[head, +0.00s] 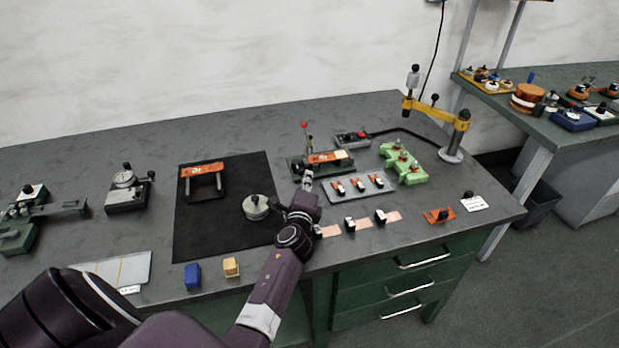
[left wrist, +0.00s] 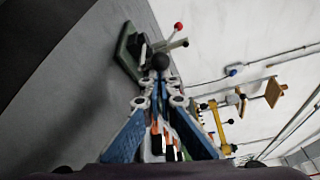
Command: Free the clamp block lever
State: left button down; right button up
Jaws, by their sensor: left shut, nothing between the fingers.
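The clamp block (head: 296,166) is a dark green base near the middle of the bench, with an orange piece (head: 322,158) on it. A thin lever with a red knob (head: 304,125) stands up at its back. My left gripper (head: 308,176) is at the block's front side, shut and empty. In the left wrist view, the gripper's fingertips (left wrist: 160,80) are close to a black ball knob (left wrist: 161,62); I cannot tell if they touch. The red knob (left wrist: 178,26) and green base (left wrist: 128,55) lie beyond. My right gripper is not in view.
A grey tray with orange pieces (head: 360,201) and a green fixture (head: 403,163) stand to the right. A black mat (head: 224,225) with a round metal pot (head: 256,206) lies left. A yellow-armed stand (head: 436,108) is at back right.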

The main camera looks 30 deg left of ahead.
pick_arm(q)
jog(key=shift+s+a, duration=0.1)
jog(key=shift+s, duration=0.05)
jog(key=shift+s+a, duration=0.7)
jog(key=shift+s, duration=0.05)
jog(key=shift+s+a, duration=0.6)
jog(key=shift+a, duration=0.4)
jog(key=shift+s, duration=0.1)
jog(key=v, duration=1.2)
